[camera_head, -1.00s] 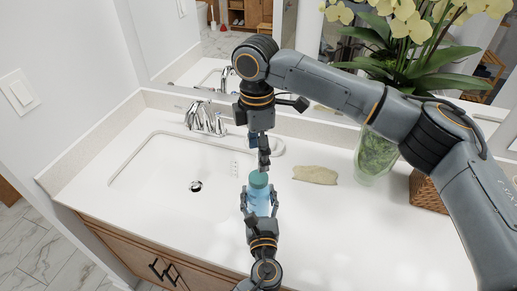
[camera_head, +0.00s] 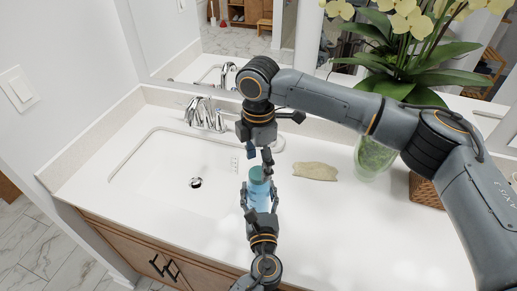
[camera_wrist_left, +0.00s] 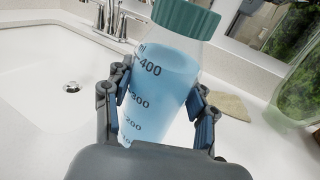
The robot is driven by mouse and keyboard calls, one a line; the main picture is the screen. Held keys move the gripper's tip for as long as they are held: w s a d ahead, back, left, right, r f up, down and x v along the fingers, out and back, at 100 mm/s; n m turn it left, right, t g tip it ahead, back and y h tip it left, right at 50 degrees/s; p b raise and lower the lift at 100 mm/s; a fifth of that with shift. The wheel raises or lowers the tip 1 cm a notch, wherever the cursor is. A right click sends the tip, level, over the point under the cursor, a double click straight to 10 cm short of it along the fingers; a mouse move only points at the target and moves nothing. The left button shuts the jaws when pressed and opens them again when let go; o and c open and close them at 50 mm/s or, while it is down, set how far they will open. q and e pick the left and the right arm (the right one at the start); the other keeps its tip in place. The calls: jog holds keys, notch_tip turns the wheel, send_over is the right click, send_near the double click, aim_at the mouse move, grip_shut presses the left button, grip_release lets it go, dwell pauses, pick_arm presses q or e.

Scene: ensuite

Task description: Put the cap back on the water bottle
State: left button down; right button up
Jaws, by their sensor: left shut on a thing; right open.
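The water bottle (camera_head: 259,194) is clear with blue contents and stands upright at the counter front, right of the sink. The left wrist view shows its body (camera_wrist_left: 158,85) with printed measuring marks. The teal cap (camera_head: 258,174) sits on the bottle's mouth and looks level; its upper part (camera_wrist_left: 187,17) is cut off in the left wrist view. Whether it is screwed tight cannot be told. My left gripper (camera_head: 259,190) is shut on the bottle, a finger on each side. My right gripper (camera_head: 267,163) is open just above and beside the cap, holding nothing.
The sink basin (camera_head: 160,175) and faucet (camera_head: 206,114) lie left of the bottle. A beige flat object (camera_head: 315,171), a glass vase (camera_head: 374,157) with orchids and a wicker basket (camera_head: 424,190) are to the right. The front right counter (camera_head: 370,235) is clear.

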aim_at(258, 173)
jog(key=shift+f, duration=1.55)
jog(key=c, duration=1.2)
jog(key=m, duration=0.6)
jog(key=shift+f, duration=0.1)
jog(key=m, duration=0.5)
jog(key=shift+m, duration=0.3)
jog(key=o, duration=1.3)
jog(key=shift+o, duration=0.2)
